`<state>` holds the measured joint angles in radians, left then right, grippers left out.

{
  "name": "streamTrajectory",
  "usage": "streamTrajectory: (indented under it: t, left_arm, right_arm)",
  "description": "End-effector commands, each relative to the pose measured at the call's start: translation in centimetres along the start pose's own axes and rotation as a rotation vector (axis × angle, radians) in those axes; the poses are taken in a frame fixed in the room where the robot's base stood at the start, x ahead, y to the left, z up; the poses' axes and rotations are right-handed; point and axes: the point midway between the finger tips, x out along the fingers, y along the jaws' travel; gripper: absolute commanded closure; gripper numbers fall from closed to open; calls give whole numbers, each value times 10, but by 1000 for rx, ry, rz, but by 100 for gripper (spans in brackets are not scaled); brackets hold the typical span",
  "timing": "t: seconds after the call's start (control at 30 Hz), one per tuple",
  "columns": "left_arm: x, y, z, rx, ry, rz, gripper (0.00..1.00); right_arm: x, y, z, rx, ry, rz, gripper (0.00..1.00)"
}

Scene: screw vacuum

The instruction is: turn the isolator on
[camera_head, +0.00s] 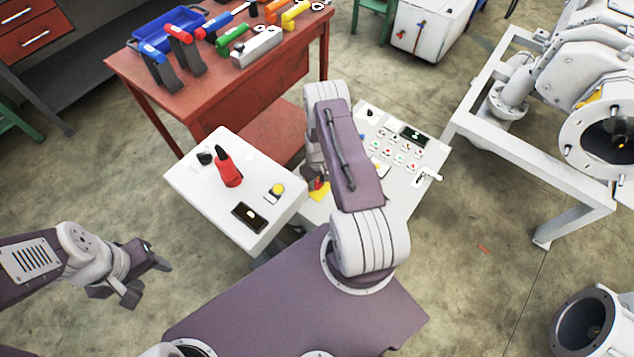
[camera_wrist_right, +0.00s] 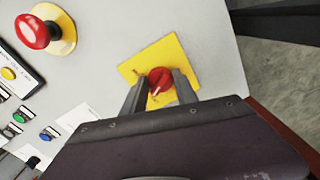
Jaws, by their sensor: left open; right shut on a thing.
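The isolator is a red rotary knob (camera_wrist_right: 159,80) on a square yellow plate (camera_wrist_right: 182,52), fixed to a pale panel. My right gripper (camera_wrist_right: 160,84) has one finger on each side of the knob and is shut on it. In the head view the yellow plate (camera_head: 320,191) shows only in part beside my right arm, which hides most of the gripper. My left gripper (camera_head: 148,277) is open and empty, over the floor at the lower left, apart from the panels.
A red mushroom button (camera_wrist_right: 33,32) and several small buttons sit beside the isolator. A white box with a red handle (camera_head: 228,170) stands left of my right arm. The control panel (camera_head: 434,153) extends right. A red tool table (camera_head: 118,66) stands behind; a white frame (camera_head: 493,156) stands right.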

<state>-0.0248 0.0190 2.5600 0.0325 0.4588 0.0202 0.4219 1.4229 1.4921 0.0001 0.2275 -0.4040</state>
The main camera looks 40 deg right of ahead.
Motion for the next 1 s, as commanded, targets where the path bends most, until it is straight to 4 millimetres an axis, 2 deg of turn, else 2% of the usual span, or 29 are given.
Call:
streamTrajectory:
  t: [1.0]
  left_arm:
    - [17, 0, 2, 0, 0, 0, 49]
  right_arm:
    - [0, -1, -3, 951, 5, 0, 100]
